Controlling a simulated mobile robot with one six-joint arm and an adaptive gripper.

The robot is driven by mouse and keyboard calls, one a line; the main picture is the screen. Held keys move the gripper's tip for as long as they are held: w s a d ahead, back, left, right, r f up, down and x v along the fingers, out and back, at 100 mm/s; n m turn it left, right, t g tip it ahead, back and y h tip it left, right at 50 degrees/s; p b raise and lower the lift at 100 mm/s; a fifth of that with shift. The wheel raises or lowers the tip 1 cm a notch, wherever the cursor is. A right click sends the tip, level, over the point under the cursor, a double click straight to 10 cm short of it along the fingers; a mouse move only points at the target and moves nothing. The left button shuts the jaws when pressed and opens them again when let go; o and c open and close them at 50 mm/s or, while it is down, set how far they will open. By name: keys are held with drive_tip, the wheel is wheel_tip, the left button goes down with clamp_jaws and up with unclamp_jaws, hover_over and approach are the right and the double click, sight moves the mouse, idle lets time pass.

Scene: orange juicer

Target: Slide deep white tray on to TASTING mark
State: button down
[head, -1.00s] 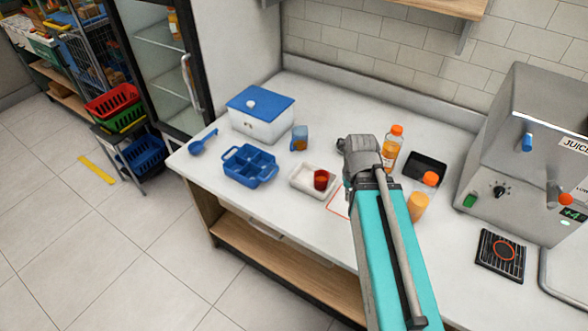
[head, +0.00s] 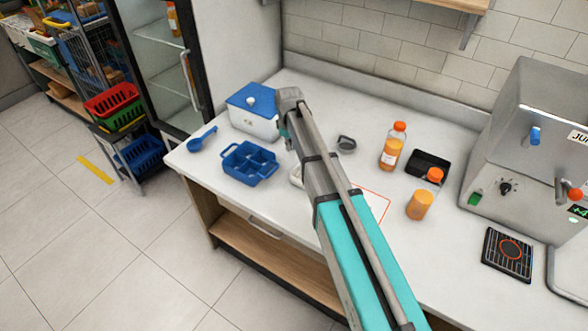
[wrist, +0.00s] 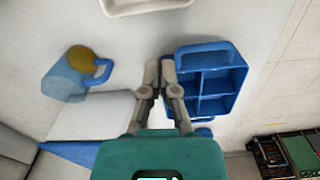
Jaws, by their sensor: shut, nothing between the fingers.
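The white tray (head: 296,177) is mostly hidden behind my arm in the head view; only its left edge shows. One edge of a white tray (wrist: 150,8) also shows at the top of the wrist view. The mark is a red outlined rectangle (head: 388,203) on the counter to the right, partly covered by my arm; its lettering is not readable. My gripper (wrist: 161,64) is shut and empty, above the counter between a blue jug (wrist: 66,82) and a blue divided caddy (wrist: 236,82), apart from the tray. Its fingers are hidden in the head view.
A juice bottle (head: 391,150), an orange-filled cup (head: 419,206), a black tray (head: 428,162) and the juicer (head: 530,140) stand right. The counter's front edge is close.

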sight(284, 169)
drive_tip(key=shift+w+a+f+n, duration=0.15)
drive_tip(key=shift+w+a+n, duration=0.45)
drive_tip(key=shift+w+a, duration=0.45)
drive_tip(key=shift+s+a+f, duration=0.1)
drive_tip(key=shift+f, duration=0.05)
wheel_tip(284, 169, down, 10)
drive_tip(key=b, duration=1)
drive_tip(key=shift+s+d, duration=0.55)
drive_tip(key=shift+d, duration=0.3)
drive_tip(key=shift+s+d, duration=0.55)
drive_tip(key=shift+d, duration=0.3)
drive_tip(key=shift+d, duration=0.1)
